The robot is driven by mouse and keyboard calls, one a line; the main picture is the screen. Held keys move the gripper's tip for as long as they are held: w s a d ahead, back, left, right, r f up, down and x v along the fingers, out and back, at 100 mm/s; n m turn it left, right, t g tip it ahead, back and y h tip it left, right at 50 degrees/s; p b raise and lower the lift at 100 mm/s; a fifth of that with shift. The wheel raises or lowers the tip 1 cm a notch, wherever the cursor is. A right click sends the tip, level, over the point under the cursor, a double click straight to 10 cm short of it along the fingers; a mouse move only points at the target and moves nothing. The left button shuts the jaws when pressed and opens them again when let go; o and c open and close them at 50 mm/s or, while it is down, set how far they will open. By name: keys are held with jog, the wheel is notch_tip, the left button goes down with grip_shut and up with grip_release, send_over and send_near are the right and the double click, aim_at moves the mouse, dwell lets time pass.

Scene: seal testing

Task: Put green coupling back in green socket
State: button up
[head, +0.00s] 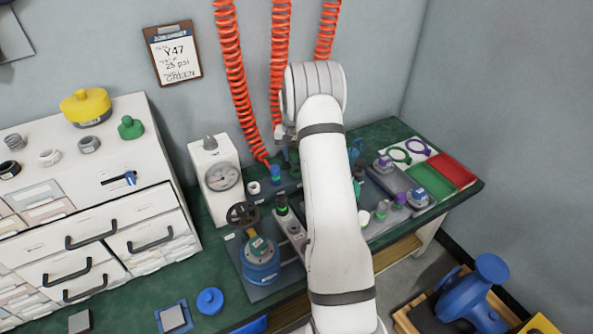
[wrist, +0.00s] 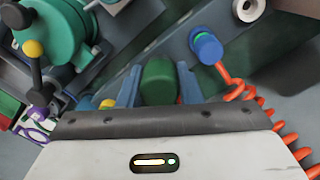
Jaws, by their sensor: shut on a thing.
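In the wrist view my gripper (wrist: 158,72) has its two blue fingers closed on either side of a green coupling (wrist: 157,86). The coupling's far end is hidden, so I cannot tell whether it touches anything. In the head view my white arm covers most of the gripper and the spot below it. I cannot make out the green socket for certain. A dark fitting with a green ring (head: 282,208) stands left of my arm. A blue coupling (wrist: 208,48) on an orange hose is seated beside my gripper; it also shows in the head view (head: 276,173).
A pale empty-looking socket (head: 253,188) is left of the blue coupling. A gauge box (head: 218,176) and a blue valve (head: 261,262) stand to the left. Orange coiled hoses (head: 230,75) hang behind. Green and red mats (head: 450,170) lie at the bench's right end.

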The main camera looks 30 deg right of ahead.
jog(key=shift+n, duration=0.8)
jog(key=shift+w+d+f+b, duration=0.35)
jog(key=shift+w+d+f, duration=0.15)
jog(key=shift+w+f, duration=0.4)
jog(key=shift+w+d+f+b, duration=0.35)
jog(key=shift+w+d+f, duration=0.2)
jog(key=shift+f, duration=0.5)
jog(key=shift+w+d+f+b, duration=0.35)
jog(key=shift+w+d+f, duration=0.1)
jog(key=shift+w+f, duration=0.45)
jog(key=shift+s+f+b, duration=0.15)
jog(key=shift+f+b, duration=1)
jog(key=shift+f, duration=0.35)
jog(key=o, duration=1.1)
notch_tip(320, 180, up, 8)
jog(key=shift+a+f, duration=0.1)
